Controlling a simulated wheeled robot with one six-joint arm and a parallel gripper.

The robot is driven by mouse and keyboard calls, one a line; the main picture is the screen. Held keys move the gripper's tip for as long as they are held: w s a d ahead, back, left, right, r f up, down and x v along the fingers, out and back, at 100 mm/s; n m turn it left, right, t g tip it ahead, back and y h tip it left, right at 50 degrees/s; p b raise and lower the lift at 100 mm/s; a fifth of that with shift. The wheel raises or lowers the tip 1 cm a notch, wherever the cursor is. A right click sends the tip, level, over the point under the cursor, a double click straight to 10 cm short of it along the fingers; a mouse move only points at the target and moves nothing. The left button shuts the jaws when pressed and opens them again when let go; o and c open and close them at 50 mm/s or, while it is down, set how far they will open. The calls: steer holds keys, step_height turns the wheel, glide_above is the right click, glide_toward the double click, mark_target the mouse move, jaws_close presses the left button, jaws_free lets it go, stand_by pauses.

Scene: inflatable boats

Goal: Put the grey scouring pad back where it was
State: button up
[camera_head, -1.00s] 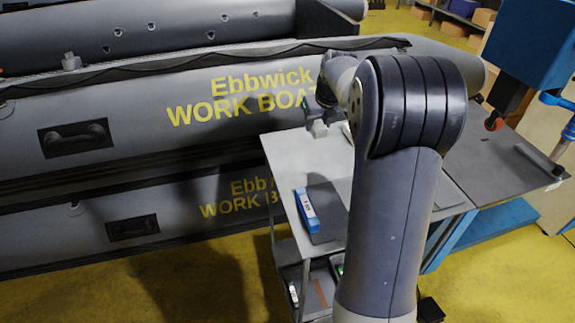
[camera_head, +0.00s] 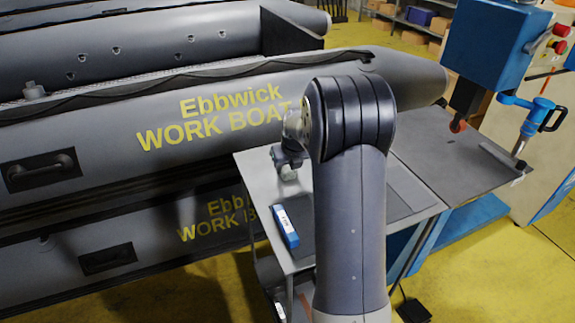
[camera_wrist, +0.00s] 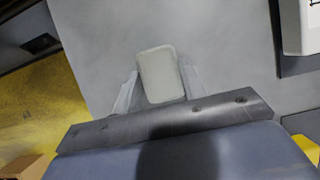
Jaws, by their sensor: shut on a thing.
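The grey scouring pad (camera_wrist: 160,72) is a pale grey block with rounded corners. In the wrist view it stands between the two fingers of my gripper (camera_wrist: 158,90), which is shut on it. In the head view my gripper (camera_head: 288,167) hangs over the left part of the grey table top (camera_head: 256,178), with the pad (camera_head: 289,175) small and hard to make out below it. I cannot tell whether the pad touches the table top. My arm hides much of the table's middle.
Grey inflatable boats (camera_head: 110,120) stand close along the left. A blue machine (camera_head: 490,45) stands at the back right. Bare table surrounds the pad.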

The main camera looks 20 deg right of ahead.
steer(key=shift+f, duration=0.2)
steer(key=o, duration=0.9)
steer(key=shift+o, duration=0.2)
steer(key=shift+r, duration=0.1)
steer(key=shift+s+r, duration=0.1)
steer(key=shift+r, duration=0.4)
steer(key=v, duration=1.1)
